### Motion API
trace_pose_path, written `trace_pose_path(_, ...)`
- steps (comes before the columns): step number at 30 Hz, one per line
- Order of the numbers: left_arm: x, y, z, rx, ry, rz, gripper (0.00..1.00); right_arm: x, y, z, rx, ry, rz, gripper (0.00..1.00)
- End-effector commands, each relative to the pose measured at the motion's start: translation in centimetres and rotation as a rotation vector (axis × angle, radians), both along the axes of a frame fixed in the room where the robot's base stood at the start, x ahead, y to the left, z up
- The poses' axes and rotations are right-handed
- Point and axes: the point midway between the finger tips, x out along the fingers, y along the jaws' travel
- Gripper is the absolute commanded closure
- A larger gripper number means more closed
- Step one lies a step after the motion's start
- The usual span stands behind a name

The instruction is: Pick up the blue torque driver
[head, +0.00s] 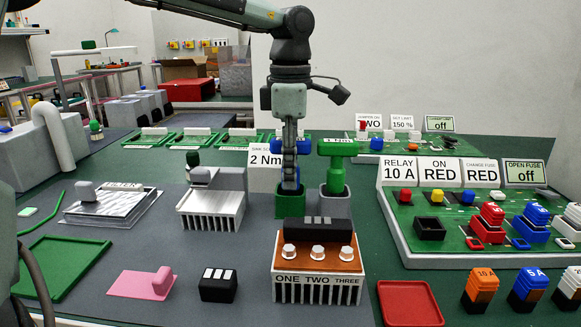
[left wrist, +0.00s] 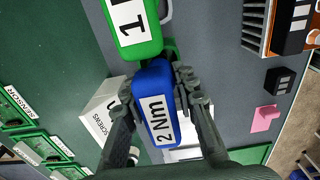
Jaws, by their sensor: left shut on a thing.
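The blue torque driver (head: 303,146) stands upright at the holder's left, green cup (head: 290,206), its handle level with the green driver's. My left gripper (head: 290,186) comes down over it from above and is shut on its handle. In the left wrist view the blue driver (left wrist: 156,108), labelled 2 Nm, lies between the two fingers. The fingers hide much of it in the head view, so I cannot tell whether its tip touches the cup's bottom. My right gripper is not in view.
A green torque driver (head: 337,150) stands close on the right in a grey cup (head: 336,205). The 2 Nm sign (head: 264,158) is close behind. A terminal block (head: 318,258) stands in front. A fuse panel (head: 470,258) lies right, a red tray (head: 408,303) front right.

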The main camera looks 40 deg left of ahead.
Motion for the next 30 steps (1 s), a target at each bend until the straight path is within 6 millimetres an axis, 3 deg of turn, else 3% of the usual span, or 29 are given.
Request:
trace_pose_path(5,0.1,0.0,1.3,-0.001,-0.004,0.001,1.0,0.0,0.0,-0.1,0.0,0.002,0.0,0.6)
trace_pose_path(11,-0.1,0.0,4.4,0.0,-0.005,-0.001,1.0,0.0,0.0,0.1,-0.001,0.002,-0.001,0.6)
trace_pose_path(24,-8.2,3.5,9.3,-0.002,-0.006,-0.002,1.0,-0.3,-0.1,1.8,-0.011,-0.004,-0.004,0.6)
trace_pose_path(30,-10.2,4.5,10.6,-0.002,-0.003,-0.001,1.0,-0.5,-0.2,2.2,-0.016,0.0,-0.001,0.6)
